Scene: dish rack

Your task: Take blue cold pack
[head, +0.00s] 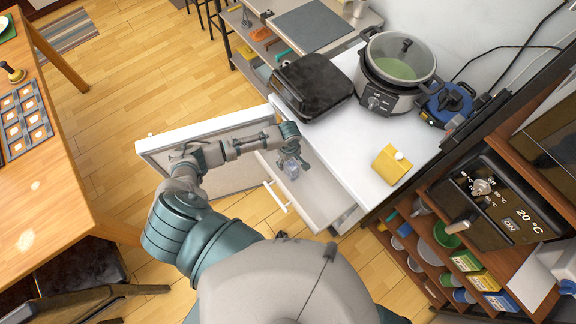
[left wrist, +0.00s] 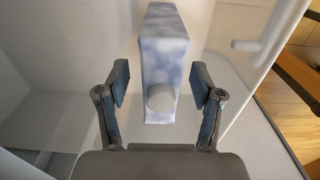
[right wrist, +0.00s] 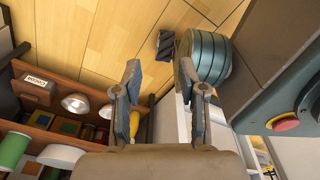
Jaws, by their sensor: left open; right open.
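The blue cold pack shows in the left wrist view as a pale blue-white mottled block (left wrist: 165,50) with a round cap facing me. My left gripper (left wrist: 161,95) is open, with one finger on each side of the pack's near end and visible gaps between. In the head view my left gripper (head: 290,156) reaches down into the pulled-out drawer (head: 325,192), where the small pale pack (head: 291,169) is partly covered by the fingers. My right gripper (right wrist: 160,90) is open and empty, and shows only in the right wrist view.
A white door (head: 215,135) stands open left of the drawer. The white counter (head: 365,150) above holds a black grill (head: 312,85), a cooker (head: 396,75) and a yellow item (head: 391,165). A shelf rack (head: 440,235) stands at right. Below my right gripper is floor.

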